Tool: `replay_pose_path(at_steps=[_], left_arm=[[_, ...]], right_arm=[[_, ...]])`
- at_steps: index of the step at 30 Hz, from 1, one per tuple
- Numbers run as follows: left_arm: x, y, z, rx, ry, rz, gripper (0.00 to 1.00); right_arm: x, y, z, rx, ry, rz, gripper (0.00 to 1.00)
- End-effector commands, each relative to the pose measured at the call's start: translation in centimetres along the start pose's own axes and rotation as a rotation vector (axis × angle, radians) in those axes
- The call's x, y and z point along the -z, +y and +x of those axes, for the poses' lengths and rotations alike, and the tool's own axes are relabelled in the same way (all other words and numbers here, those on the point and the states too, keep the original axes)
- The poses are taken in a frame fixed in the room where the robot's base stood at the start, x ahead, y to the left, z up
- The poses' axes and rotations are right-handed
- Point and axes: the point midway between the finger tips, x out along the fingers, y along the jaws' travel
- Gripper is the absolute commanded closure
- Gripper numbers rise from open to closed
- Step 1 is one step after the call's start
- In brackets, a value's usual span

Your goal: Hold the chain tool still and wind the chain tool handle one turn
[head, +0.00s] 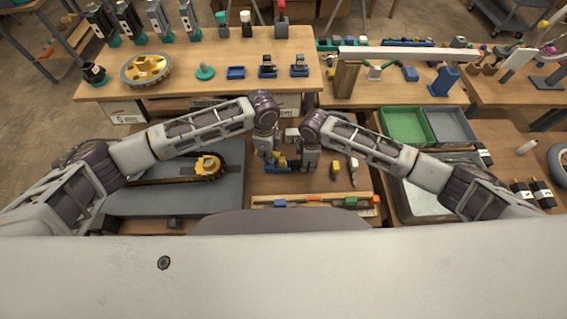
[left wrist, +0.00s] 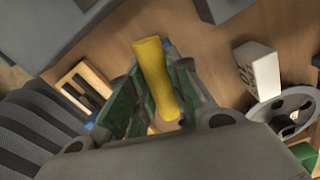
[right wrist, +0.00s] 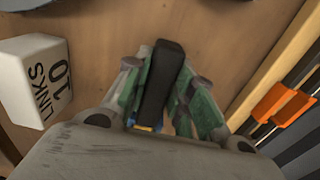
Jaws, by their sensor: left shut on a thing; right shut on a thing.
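The chain tool (head: 278,169) is a small blue and yellow piece on the wooden bench, mostly hidden between my grippers in the head view. My left gripper (left wrist: 155,90) is shut on its upright yellow part (left wrist: 154,72), which stands between the green finger pads. My right gripper (right wrist: 163,92) is shut on a black bar (right wrist: 163,75), which appears to be the chain tool handle. A little blue and yellow shows below the bar in the right wrist view. In the head view the grippers stand close together, pointing down. How the bar joins the tool is hidden.
A white block marked "10 LINKS" (right wrist: 38,80) lies near the tool. A grey slab (head: 225,195) with a chain and yellow sprocket is at the left. A strip with coloured clips (head: 315,201) runs along the front. Green (head: 405,127) and grey bins stand at the right.

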Motion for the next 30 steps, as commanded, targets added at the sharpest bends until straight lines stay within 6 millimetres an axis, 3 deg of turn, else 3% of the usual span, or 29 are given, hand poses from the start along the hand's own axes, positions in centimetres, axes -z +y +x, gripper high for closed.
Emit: replay_pose_path(at_steps=[30], left_arm=[[0.08, -0.03, -0.07, 0.002, 0.001, 0.593, 1.00]], right_arm=[[0.11, 0.05, -0.11, -0.002, 0.003, -0.001, 1.00]])
